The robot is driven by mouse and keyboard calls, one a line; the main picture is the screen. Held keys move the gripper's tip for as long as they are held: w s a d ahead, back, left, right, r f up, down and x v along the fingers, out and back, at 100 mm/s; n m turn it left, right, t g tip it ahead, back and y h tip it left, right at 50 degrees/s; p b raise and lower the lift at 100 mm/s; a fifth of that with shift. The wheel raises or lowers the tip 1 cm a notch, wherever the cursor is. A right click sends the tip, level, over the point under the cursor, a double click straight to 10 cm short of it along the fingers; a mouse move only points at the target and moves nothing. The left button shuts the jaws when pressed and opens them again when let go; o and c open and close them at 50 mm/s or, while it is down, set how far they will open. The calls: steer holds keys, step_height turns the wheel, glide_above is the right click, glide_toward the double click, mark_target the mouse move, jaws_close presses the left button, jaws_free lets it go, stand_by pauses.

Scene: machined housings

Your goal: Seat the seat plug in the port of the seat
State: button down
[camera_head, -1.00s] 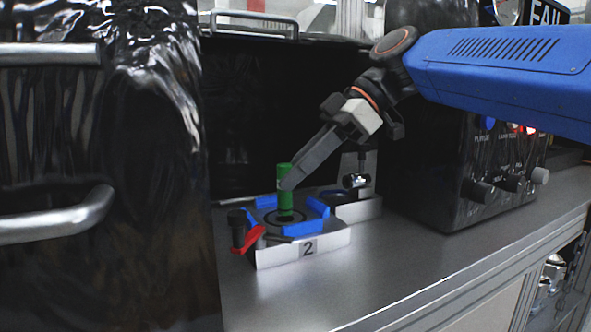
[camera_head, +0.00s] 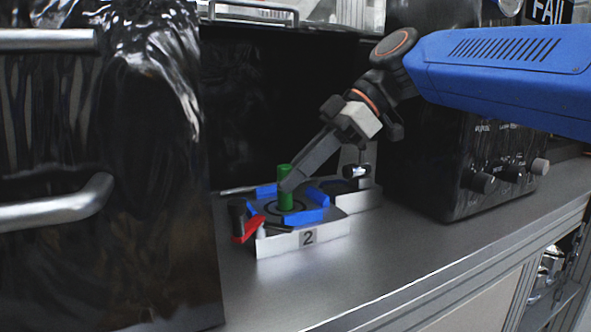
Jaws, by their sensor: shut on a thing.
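The green seat plug (camera_head: 285,201) stands upright at the middle of the seat (camera_head: 290,243), a pale block marked "2" with blue guides (camera_head: 305,216) around a dark ring on its top. My gripper (camera_head: 288,186) comes down from the upper right and is shut on the plug's side. The plug's lower end is over the ringed centre. The port itself is hidden under the plug, so I cannot tell how deep the plug sits in it.
A red lever (camera_head: 249,229) and a dark knob (camera_head: 237,212) are at the seat's left corner. A black cabinet with metal handles (camera_head: 60,208) stands at left. A black control box (camera_head: 455,165) with knobs stands at right. The grey bench (camera_head: 390,250) is clear in front.

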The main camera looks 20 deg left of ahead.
steer(key=shift+f, duration=0.95)
steer(key=c, duration=1.5)
jaws_free()
steer(key=shift+c, duration=0.2)
step_height(320, 180, up, 10)
